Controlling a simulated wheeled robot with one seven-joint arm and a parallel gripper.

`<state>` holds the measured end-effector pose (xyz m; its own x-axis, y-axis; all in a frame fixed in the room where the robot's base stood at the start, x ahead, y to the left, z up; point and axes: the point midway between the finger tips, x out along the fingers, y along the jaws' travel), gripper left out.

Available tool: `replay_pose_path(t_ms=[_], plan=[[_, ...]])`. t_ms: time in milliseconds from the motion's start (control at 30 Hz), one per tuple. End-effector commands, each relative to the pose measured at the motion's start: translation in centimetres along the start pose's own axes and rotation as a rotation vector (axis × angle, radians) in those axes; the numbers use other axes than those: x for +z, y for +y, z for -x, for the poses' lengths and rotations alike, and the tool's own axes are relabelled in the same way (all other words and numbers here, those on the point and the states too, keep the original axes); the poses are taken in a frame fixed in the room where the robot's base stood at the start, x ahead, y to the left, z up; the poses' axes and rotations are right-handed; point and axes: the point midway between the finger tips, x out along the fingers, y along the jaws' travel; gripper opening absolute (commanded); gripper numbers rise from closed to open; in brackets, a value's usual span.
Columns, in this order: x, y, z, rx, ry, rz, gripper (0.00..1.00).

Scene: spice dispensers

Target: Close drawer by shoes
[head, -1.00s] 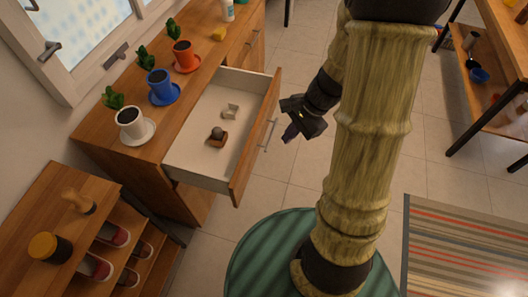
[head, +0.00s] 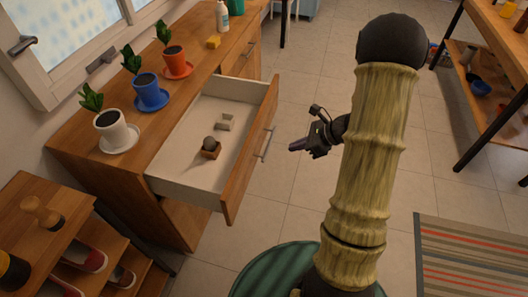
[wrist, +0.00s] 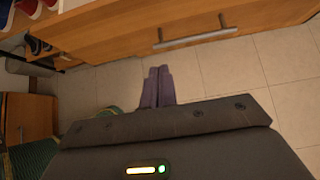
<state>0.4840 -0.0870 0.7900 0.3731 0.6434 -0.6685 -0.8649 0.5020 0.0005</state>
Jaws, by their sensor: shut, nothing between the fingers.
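The open drawer (head: 205,145) sticks out of the wooden cabinet (head: 185,222) in the head view. Its front panel (head: 238,178) carries a metal bar handle (head: 264,142). Inside lie a small brown box with a dark ball (head: 210,148) and a small pale object (head: 224,122). My gripper (head: 292,148) is shut and empty, to the right of the handle and apart from it, its fingers pointing left toward the drawer front. In the wrist view the shut fingers (wrist: 158,87) are below the handle (wrist: 195,40). Shoes (head: 85,256) sit on a rack at the lower left.
Three potted plants on saucers, white (head: 112,130), blue (head: 149,93) and orange (head: 175,64), stand on the cabinet top. The shoe rack (head: 115,242) stands beside the cabinet. A striped rug (head: 470,255) lies at right. Tiled floor right of the drawer is free.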

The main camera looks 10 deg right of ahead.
Motion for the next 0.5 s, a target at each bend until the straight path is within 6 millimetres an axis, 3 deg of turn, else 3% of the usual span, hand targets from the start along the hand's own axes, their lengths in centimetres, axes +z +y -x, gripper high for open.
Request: replay_pose_path(t_ms=[233,500], plan=[[-0.1,0.1,-1.9,0.005,0.0,0.001,0.0],[-0.1,0.1,-6.6,0.005,0.0,0.001,0.0]])
